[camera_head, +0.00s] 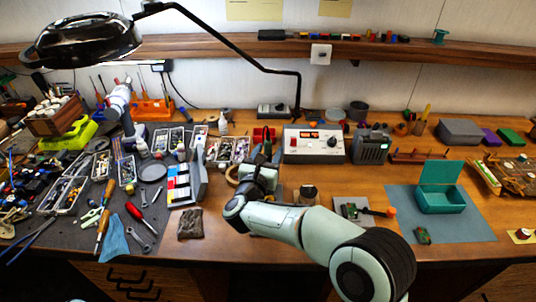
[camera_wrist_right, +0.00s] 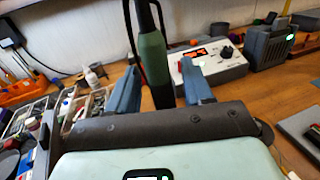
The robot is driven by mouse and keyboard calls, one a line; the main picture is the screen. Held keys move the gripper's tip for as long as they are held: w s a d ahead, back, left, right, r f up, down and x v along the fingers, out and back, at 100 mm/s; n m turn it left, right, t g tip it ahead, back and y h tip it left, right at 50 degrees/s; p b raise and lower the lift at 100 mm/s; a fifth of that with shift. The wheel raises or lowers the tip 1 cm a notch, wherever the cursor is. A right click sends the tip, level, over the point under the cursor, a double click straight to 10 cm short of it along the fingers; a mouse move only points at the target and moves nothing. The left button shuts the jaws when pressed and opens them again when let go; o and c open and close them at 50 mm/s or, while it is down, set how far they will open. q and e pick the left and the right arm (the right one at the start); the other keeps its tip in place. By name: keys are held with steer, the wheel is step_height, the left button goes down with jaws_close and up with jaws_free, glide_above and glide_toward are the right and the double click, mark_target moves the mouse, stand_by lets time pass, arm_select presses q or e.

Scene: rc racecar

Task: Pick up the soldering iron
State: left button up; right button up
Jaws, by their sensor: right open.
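The soldering iron (camera_wrist_right: 152,58), with a dark green grip and black upper part, stands upright in the right wrist view, between the two blue fingers of my right gripper (camera_wrist_right: 160,66). The fingers are apart, with a visible gap on the right side of the iron; whether the left finger touches it I cannot tell. In the head view my right gripper (camera_head: 262,156) is over the middle of the bench, and the iron is mostly hidden there. The iron's lower end is hidden in the wrist view. My left gripper is not clearly in view.
A white station (camera_head: 313,144) with a red display stands just right of my right gripper, with a grey box unit (camera_head: 371,145) beside it. Parts trays (camera_head: 128,170) and tools crowd the left. A teal box (camera_head: 441,200) lies on a blue-grey mat at the right. A lamp arm (camera_head: 235,45) hangs above.

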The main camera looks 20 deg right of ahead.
steer(key=c, duration=0.9)
arm_select(q)
steer(key=shift+w+r+p, duration=0.25)
steer(key=shift+r+p, duration=0.35)
steer(key=shift+r, duration=0.1)
arm_select(e)
step_height(320, 180, up, 20)
steer(key=shift+r, duration=0.1)
